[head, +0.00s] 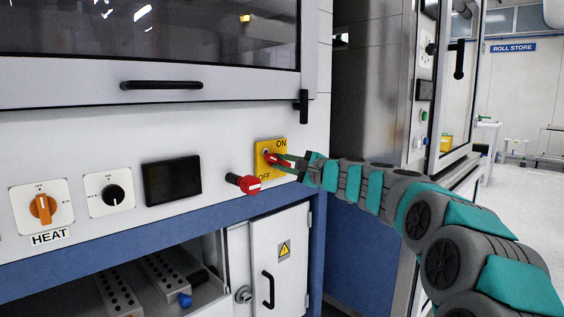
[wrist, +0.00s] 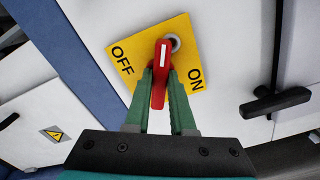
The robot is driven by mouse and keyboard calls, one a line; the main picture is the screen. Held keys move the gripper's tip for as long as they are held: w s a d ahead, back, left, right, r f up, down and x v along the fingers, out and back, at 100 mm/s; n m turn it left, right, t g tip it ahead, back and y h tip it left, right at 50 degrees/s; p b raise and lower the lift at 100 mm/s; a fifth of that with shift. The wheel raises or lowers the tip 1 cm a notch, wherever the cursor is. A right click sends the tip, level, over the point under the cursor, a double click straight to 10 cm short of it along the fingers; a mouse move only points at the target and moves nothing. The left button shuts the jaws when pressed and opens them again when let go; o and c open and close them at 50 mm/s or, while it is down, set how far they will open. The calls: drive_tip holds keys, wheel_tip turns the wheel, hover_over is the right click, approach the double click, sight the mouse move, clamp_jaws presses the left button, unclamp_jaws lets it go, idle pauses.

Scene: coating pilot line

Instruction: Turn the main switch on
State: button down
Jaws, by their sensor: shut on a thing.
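The main switch is a red handle (wrist: 158,85) on a yellow plate (wrist: 185,25) marked OFF and ON. In the wrist view the handle extends from its grey pivot, between the OFF and ON words. The head view also shows the red handle (head: 270,158) and the yellow plate (head: 264,146), with ON at the top right and OFF at the bottom. My gripper (wrist: 160,82) is shut on the handle, one green finger on each side. In the head view my gripper (head: 284,162) reaches in from the right and hides part of the plate.
A red knob (head: 249,185) sticks out just left of and below the plate. Further left are a dark display (head: 172,180), a black dial (head: 113,195) and an orange HEAT knob (head: 43,207). A black latch (head: 303,105) is above; a cabinet door (head: 284,270) is below.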

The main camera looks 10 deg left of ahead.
drive_tip(key=m, duration=0.3)
drive_tip(key=shift+m, duration=0.3)
drive_tip(key=shift+m, duration=1.1)
drive_tip(key=m, duration=0.5)
drive_tip(key=shift+m, duration=0.4)
drive_tip(key=c, duration=1.2)
unclamp_jaws()
drive_tip(key=shift+m, duration=0.3)
drive_tip(key=shift+c, duration=0.2)
drive_tip(key=o, duration=0.6)
drive_tip(key=shift+c, duration=0.2)
drive_tip(key=v, duration=0.6)
